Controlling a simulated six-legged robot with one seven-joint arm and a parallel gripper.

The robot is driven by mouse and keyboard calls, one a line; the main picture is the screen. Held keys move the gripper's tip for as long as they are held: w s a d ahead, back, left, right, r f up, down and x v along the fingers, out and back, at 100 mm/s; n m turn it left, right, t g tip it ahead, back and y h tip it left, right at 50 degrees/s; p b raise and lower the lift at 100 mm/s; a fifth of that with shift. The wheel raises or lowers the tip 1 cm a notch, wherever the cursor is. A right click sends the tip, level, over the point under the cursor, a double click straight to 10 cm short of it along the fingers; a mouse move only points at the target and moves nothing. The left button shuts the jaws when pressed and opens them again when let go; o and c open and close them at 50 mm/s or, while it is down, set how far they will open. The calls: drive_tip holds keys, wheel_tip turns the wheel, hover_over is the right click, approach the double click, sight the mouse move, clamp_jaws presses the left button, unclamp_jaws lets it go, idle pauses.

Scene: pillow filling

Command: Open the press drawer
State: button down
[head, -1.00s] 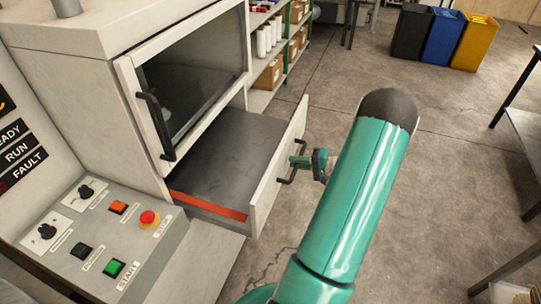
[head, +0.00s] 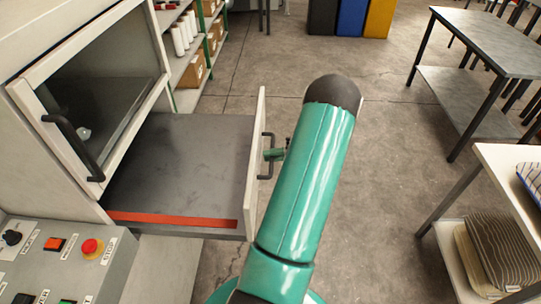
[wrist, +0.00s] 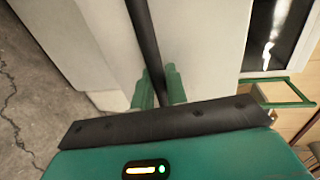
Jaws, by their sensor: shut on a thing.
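The press drawer (head: 185,150) is pulled out of the press, with its dark flat inside and a red strip along its near side in view. Its pale front panel (head: 256,165) stands clear of the press body. My gripper (head: 274,154) is at the dark bar handle (head: 267,140) on the outside of that panel. In the wrist view, the green fingertips (wrist: 158,88) are shut on the dark handle bar (wrist: 144,35), one on each side of it. My green arm covers the floor just right of the handle in the head view.
The press window door (head: 100,95), with its own dark handle (head: 72,145), is above the drawer. A control panel (head: 65,260) with buttons is at the lower left. Open floor lies right of my arm. A table with striped pillows (head: 500,250) stands at the right.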

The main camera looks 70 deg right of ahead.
drive_tip(key=c, duration=1.5)
unclamp_jaws()
drive_tip(key=v, duration=1.3)
drive_tip(key=shift+s, duration=0.4)
drive_tip(key=shift+d, duration=0.1)
